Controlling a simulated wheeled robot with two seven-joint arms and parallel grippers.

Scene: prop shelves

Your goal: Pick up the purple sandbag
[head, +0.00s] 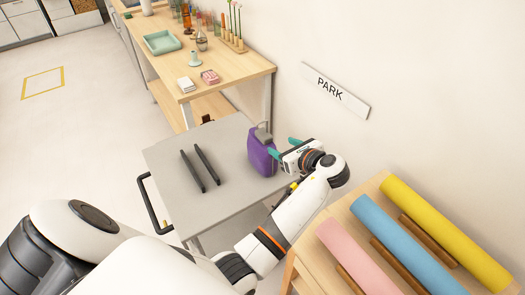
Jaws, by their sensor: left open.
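The purple sandbag (260,156) stands upright on the right part of a grey cart top, with a grey piece at its upper end. My left gripper (281,147) has teal fingers and is open just to the right of the sandbag. One teal finger overlaps the sandbag's upper right side in the picture; I cannot tell whether it touches. The other finger shows farther back, behind the sandbag's right edge. My right gripper is not in view.
Two dark rods lie on the grey cart (165,160). A wooden table (235,72) behind holds a teal tray (162,42) and small items. Pink, blue and yellow rolls (440,230) lie on a wooden rack at right. A wall with a PARK sign (335,91) stands close behind.

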